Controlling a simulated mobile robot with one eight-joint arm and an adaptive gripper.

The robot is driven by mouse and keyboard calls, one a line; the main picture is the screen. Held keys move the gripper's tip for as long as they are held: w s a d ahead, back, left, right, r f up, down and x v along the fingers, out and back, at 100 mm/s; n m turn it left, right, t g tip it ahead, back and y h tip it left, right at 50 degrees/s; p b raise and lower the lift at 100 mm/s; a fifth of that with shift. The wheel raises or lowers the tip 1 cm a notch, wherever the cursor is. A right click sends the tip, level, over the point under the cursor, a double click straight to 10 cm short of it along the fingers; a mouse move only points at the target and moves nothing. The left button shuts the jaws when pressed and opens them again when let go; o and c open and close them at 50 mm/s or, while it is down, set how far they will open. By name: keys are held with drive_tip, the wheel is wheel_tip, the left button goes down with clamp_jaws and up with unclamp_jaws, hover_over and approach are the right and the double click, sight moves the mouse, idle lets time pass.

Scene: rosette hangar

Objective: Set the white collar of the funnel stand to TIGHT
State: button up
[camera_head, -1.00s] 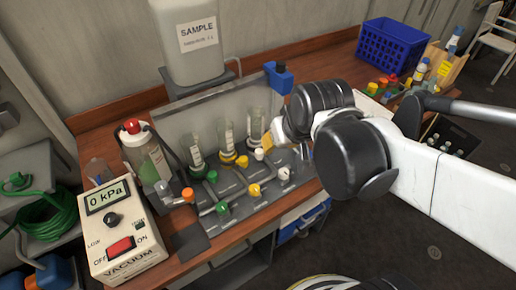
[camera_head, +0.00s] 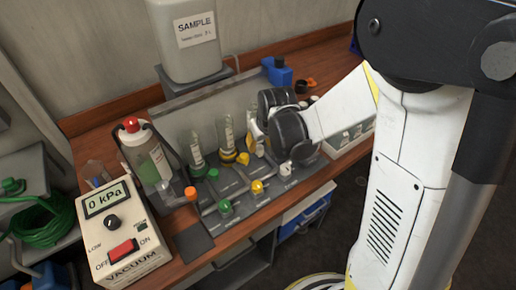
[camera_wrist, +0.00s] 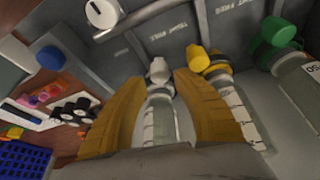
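The funnel stand is a grey rack (camera_head: 232,183) on the wooden bench, with clear graduated funnels in a row. In the wrist view the white-collared funnel (camera_wrist: 160,118) lies between my yellow finger pads, its white knob (camera_wrist: 159,70) just past the fingertips. My gripper (camera_wrist: 160,82) is open around this funnel, with a visible gap on each side. Labels reading TIGHT and FREE are on the grey plate; which one the white collar points to I cannot tell. In the head view my wrist hides most of this funnel. The yellow collar (camera_wrist: 218,68) is beside it.
The green collar (camera_wrist: 278,32) is farther right in the wrist view. A white valve knob (camera_head: 285,169) and a yellow one (camera_head: 257,187) sit on the stand's front. A blue-topped post (camera_head: 282,74) stands close behind my gripper. The vacuum box (camera_head: 122,235) is at left.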

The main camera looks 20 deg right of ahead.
sight(260, 148)
drive_tip(key=shift+b+x, duration=0.45)
drive_tip(key=shift+x, duration=1.3)
clamp_jaws()
drive_tip(key=shift+d, duration=0.1)
drive_tip(key=d+n, duration=0.1)
drive_tip(key=n, duration=0.1)
drive_tip(key=d+n+y, duration=0.1)
drive_tip(key=n, duration=0.1)
drive_tip(key=shift+w+d+b, duration=0.1)
drive_tip(key=shift+d+b, duration=0.05)
drive_tip(key=shift+b, duration=0.2)
drive_tip(key=shift+w+d+n+g+y, duration=0.2)
drive_tip(key=shift+d+n+y, duration=0.15)
drive_tip(key=shift+n, duration=0.2)
drive_tip(key=shift+w+d+n+g+y, duration=0.1)
drive_tip(key=shift+d+n+g+y, duration=0.2)
drive_tip(key=shift+n, duration=0.25)
drive_tip(key=shift+w+d+n+y, duration=0.2)
drive_tip(key=shift+d+n+y, duration=0.05)
drive_tip(key=shift+n, duration=0.4)
drive_tip(key=shift+w+d+n+y, duration=0.15)
drive_tip(key=shift+d+n+y, duration=0.1)
drive_tip(key=shift+n, duration=0.4)
